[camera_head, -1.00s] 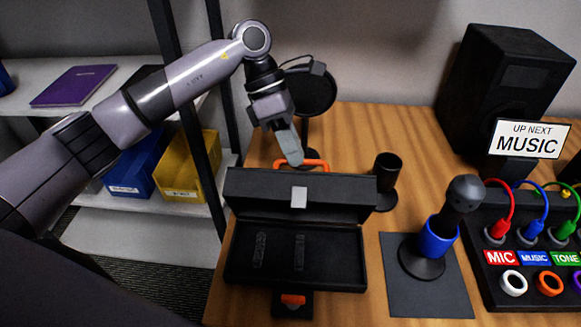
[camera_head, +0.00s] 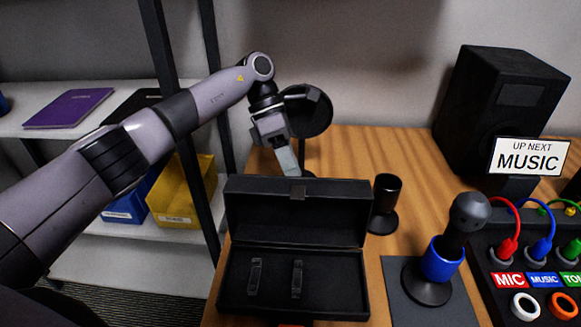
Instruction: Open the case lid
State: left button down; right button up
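The black case (camera_head: 362,298) sits on the wooden table with its lid (camera_head: 298,212) standing up at the back, so the inside shows. Two small dark holders lie on the case floor, and the case holds nothing else that I can see. An orange piece (camera_head: 291,325) shows at the case's front, cut by the picture's lower edge. My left gripper (camera_head: 290,170) is just behind the lid's top edge, pointing down; its fingertips are partly hidden by the lid, and I cannot tell whether they are open. My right gripper is not in view.
A dark cup (camera_head: 386,192) on a round base stands right of the case. A microphone (camera_head: 468,212) in a blue-ringed stand is on a grey mat (camera_head: 398,300). A round black filter (camera_head: 312,112) stands behind my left gripper. A speaker (camera_head: 480,105) and cable panel (camera_head: 500,265) are at right.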

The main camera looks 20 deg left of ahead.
pick_arm(q)
jog(key=shift+f, duration=0.1)
dwell(0.3)
jog(key=c, duration=1.2)
grip_release()
jog(key=shift+o, duration=0.2)
